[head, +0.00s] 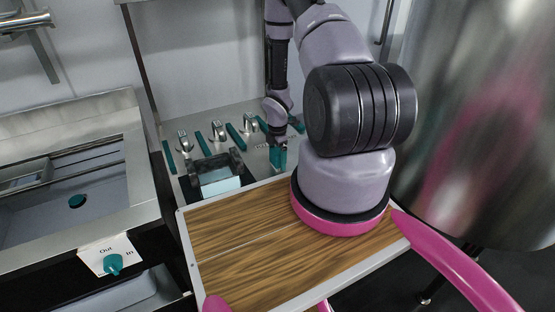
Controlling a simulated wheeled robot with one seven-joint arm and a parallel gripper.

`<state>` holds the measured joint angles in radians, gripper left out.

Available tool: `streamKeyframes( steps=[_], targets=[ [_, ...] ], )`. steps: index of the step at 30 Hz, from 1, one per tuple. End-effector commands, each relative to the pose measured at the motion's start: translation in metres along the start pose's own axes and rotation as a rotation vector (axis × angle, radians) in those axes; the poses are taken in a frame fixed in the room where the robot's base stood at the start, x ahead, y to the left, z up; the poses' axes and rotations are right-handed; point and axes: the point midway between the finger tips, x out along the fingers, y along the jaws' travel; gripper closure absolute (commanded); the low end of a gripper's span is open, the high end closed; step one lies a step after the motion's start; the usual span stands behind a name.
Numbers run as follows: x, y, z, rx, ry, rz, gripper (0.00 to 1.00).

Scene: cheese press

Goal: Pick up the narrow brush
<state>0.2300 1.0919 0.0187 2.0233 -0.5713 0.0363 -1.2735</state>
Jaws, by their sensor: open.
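My gripper (278,156) is at the back counter, small in the picture, at the lower end of my arm. Its teal fingertips are low over the right part of the counter and open; nothing shows held between them. Several narrow teal strips (235,137) lie in a row on the counter, to the left of and behind my gripper. I cannot tell which of them, if any, is the narrow brush. Bristles are too small to make out, and my arm hides part of the counter's right side.
Metal fittings (218,131) stand among the strips. A black holder with a pale blue block (220,186) sits in front. A wood-topped board (240,240) lies nearer. A steel basin (75,200) is left, a large steel vessel (490,120) right.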

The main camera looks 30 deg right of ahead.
Motion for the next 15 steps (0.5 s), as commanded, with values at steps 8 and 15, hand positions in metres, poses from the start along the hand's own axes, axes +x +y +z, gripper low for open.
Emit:
streamKeyframes(
  steps=[8, 15],
  targets=[
    [-0.0003, 0.0002, -0.0001, 0.000, 0.000, 0.000, 0.38],
    [-0.0005, 0.0003, -0.0002, 0.000, 0.000, 0.001, 0.86]
  ],
)
